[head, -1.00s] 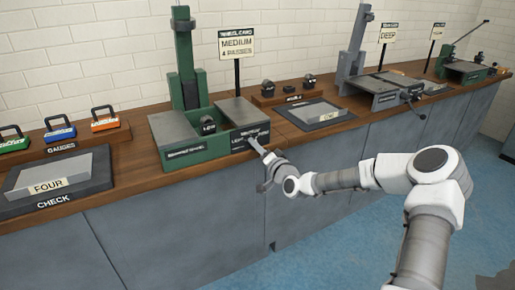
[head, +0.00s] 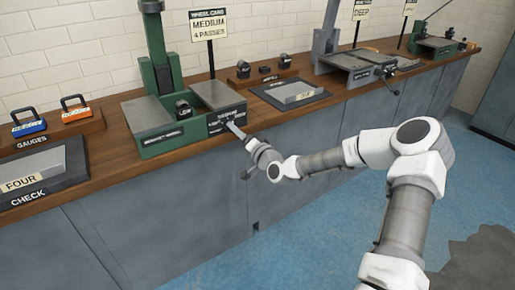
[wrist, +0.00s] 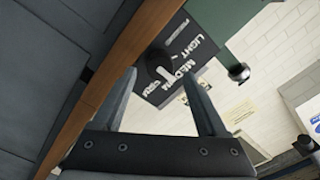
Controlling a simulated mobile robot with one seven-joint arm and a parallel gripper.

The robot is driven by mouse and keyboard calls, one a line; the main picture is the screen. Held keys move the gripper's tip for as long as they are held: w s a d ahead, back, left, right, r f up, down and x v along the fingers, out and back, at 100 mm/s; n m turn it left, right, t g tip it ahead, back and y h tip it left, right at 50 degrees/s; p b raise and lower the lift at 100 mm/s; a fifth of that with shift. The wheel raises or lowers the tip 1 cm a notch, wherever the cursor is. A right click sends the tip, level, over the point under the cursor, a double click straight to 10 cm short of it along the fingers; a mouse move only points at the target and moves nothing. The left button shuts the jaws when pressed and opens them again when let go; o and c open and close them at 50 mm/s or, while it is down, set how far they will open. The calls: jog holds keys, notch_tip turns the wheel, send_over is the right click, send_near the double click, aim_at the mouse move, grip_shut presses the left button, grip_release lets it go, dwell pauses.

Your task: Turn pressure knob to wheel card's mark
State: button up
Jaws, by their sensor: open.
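The wheel card (head: 208,24) reads MEDIUM, 4 PASSES and stands on a post behind the green machine (head: 165,140). The dark pressure panel (wrist: 187,52) on that machine's front shows LIGHT, MEDIUM and FIRM. The round dark pressure knob (wrist: 154,62) has a pale pointer aimed toward the MEDIUM and FIRM side; its exact setting is unclear. My gripper (wrist: 160,74) is open, with its fingertips on either side of the knob; contact cannot be told. In the head view my gripper (head: 234,129) is at the panel and covers the knob.
A CHECK tray (head: 70,165) and a gauge rack with blue (head: 29,125) and orange (head: 77,108) gauges stand left on the wooden counter. A second tray (head: 291,98) and other machines (head: 360,62) stand right. The blue floor in front is open.

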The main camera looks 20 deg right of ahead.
jog(key=p+v, duration=0.2)
jog(key=v, duration=1.2)
jog(key=shift+s, duration=0.4)
jog(key=shift+d, duration=0.15)
